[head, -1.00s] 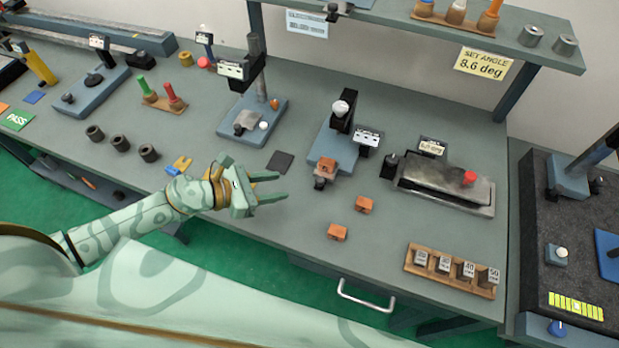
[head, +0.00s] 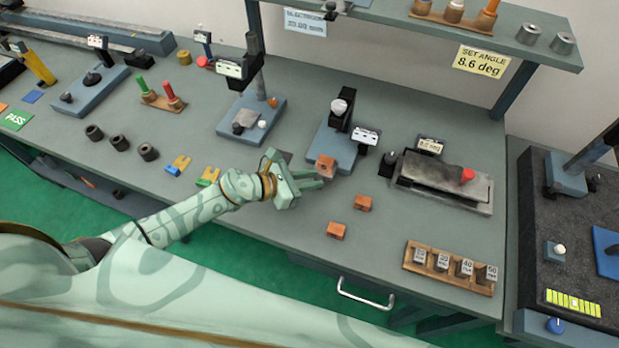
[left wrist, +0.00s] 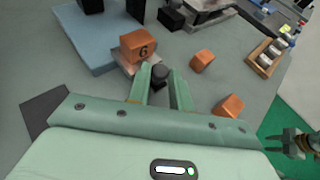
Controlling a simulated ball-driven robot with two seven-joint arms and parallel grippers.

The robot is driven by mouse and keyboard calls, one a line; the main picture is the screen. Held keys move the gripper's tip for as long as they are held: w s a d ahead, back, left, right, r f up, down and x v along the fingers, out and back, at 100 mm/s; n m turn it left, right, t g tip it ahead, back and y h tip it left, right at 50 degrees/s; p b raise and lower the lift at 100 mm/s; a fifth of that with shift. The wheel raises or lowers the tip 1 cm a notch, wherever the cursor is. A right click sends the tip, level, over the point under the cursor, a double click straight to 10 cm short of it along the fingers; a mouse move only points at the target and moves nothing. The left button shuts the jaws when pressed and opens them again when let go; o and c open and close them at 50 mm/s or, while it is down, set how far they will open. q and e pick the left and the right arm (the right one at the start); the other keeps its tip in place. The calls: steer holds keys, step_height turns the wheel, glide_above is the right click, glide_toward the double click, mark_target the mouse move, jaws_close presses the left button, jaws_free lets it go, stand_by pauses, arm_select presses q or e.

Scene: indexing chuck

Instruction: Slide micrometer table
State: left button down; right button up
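The micrometer device has a blue base (head: 342,160), a black column and a small digital display (head: 366,136). An orange block (head: 325,165) rests on its small table at the front; in the left wrist view this block (left wrist: 138,46) carries a "6" on the pale table (left wrist: 124,62). A dark round knob (left wrist: 158,72) sticks out of the table's front. My left gripper (head: 320,178) is open at the front of the device. Its fingers lie either side of the knob; contact is unclear. My right gripper (left wrist: 283,141) shows small at the wrist view's right edge, its opening unclear.
Two loose orange blocks (head: 362,203) (head: 336,230) lie right of my left gripper. A sine-plate-like fixture (head: 445,180) stands further right, and a wooden rack (head: 450,268) of grey blocks is at the front right. Yellow forked pieces (head: 178,165) lie to the left.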

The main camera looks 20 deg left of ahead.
mark_target(321, 155)
arm_select(q)
steer(key=w+b, duration=0.2)
steer(key=w, duration=0.2)
steer(key=w+b, duration=0.1)
steer(key=w, duration=0.3)
steer(key=shift+d+f+b, duration=0.15)
steer(key=shift+f+b, duration=0.05)
steer(key=shift+b, duration=0.2)
steer(key=shift+w+r, duration=0.1)
steer(key=shift+r, duration=0.2)
steer(key=c, duration=1.4)
jaws_free()
steer(key=shift+o, duration=0.6)
steer(key=shift+w, duration=0.15)
steer(key=shift+s+a+r, duration=0.1)
steer(key=shift+s+a, duration=0.2)
steer(key=v, duration=1.5)
steer(key=shift+a, duration=0.2)
steer(key=shift+s, duration=0.15)
